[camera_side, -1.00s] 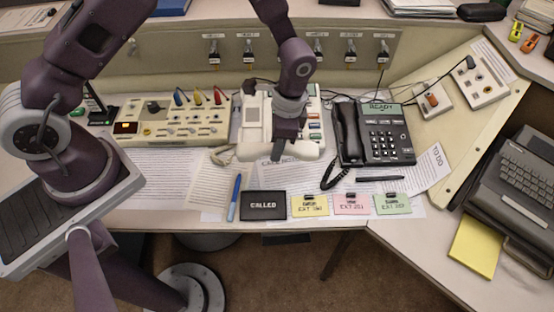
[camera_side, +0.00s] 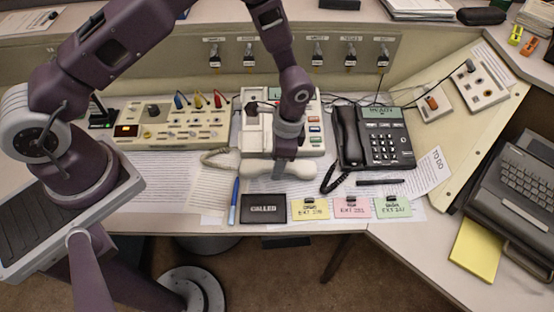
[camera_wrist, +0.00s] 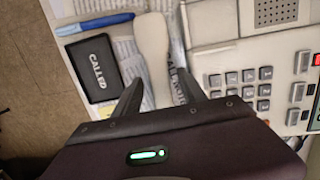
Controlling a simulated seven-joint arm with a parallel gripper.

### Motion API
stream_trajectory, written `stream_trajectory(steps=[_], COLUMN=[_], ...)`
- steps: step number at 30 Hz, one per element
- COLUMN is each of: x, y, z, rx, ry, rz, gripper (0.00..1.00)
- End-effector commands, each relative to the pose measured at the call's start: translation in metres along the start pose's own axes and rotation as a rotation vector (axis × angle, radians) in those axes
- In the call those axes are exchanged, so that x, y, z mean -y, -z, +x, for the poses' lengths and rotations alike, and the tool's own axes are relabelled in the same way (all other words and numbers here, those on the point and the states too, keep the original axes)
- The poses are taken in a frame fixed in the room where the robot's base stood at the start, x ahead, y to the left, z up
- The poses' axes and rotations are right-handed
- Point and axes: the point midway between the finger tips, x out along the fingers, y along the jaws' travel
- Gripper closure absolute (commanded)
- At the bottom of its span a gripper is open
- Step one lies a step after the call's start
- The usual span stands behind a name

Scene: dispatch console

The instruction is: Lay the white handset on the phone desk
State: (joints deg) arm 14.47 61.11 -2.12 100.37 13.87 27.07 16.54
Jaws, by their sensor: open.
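The white handset (camera_side: 252,169) lies sideways across the papers on the desk (camera_side: 165,217), in front of the white phone base (camera_side: 252,138), in the side view. My gripper (camera_side: 279,174) is low at the handset's middle, pointing down, and hides part of it. In the wrist view the handset (camera_wrist: 153,45) runs between my two spread dark fingers (camera_wrist: 160,80). The fingers are open, one on each side of it. Whether either finger touches it I cannot tell. A pale coiled cord (camera_side: 214,159) shows at the handset's left end.
A black phone (camera_side: 385,140) with its own handset stands to the right. A black CALLED sign (camera_side: 263,207), a blue pen (camera_side: 235,200) and colored note cards (camera_side: 351,206) lie in front. A beige switch panel (camera_side: 175,128) stands at left.

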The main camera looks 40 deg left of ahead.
Motion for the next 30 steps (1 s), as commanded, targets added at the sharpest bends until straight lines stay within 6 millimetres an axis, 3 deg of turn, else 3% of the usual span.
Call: stream_trajectory(steps=[5,12,16,20,26,28,30], x=[0.001,0.001,0.001,0.0,0.0,0.003,0.007], y=[0.001,0.001,0.0,0.0,-0.001,-0.006,-0.021], z=[-0.016,-0.082,-0.108,-0.121,-0.126,-0.141,-0.175], rx=[-0.004,-0.006,-0.004,-0.002,-0.002,-0.021,-0.063], ry=[0.002,0.002,0.002,0.0,0.0,0.011,0.033], rz=[-0.001,-0.002,0.0,-0.001,-0.004,-0.027,-0.085], gripper=[0.51,0.51,0.51,0.51,0.51,0.51,0.51])
